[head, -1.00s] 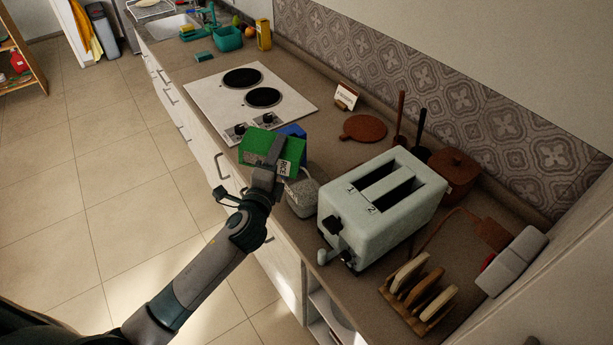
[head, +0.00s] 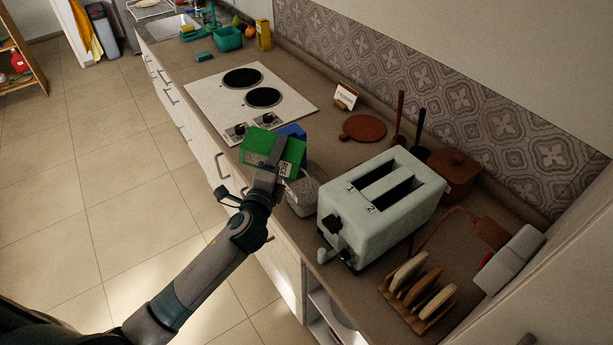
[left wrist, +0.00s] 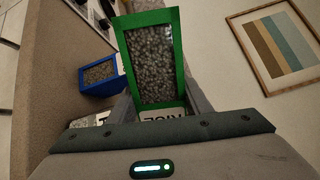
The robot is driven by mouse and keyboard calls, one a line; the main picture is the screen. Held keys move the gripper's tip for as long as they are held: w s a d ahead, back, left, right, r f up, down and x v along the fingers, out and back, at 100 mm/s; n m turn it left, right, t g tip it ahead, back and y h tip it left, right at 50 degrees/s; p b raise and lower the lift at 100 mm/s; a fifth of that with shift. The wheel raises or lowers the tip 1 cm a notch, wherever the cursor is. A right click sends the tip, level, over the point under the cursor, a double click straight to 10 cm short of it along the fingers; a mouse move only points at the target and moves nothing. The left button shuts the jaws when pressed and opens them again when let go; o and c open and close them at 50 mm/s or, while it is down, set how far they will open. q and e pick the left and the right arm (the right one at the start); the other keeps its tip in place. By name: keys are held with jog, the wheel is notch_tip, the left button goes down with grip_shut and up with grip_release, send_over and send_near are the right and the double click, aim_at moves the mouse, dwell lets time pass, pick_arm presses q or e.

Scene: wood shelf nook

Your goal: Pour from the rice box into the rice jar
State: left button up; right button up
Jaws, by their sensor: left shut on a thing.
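The green rice box (head: 257,145) is clasped in my left gripper (head: 272,160) above the counter, near the stove's front corner. The left wrist view shows the box (left wrist: 152,62) between the fingers, with a clear face full of pale grains and part of a RICE label. A blue container (head: 292,131) stands behind the box and is partly hidden by it; in the left wrist view it (left wrist: 98,75) also shows grains. A grey speckled vessel (head: 302,197) stands below the gripper, partly covered. I cannot tell which is the rice jar. My right gripper is out of view.
A pale green toaster (head: 380,205) stands right of the grey vessel. A toast rack (head: 420,290), a lidded brown pot (head: 453,172) and a round brown board (head: 364,128) are on the counter. The stove (head: 250,95) lies behind the box, with open floor to the left.

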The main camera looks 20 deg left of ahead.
pick_arm(q)
jog(key=shift+w, duration=0.15)
jog(key=shift+s, duration=0.2)
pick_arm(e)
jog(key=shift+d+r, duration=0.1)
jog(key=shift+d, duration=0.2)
pick_arm(q)
jog(key=shift+w+f+m, duration=0.1)
jog(key=shift+w+m, duration=0.05)
jog(key=shift+m, duration=0.15)
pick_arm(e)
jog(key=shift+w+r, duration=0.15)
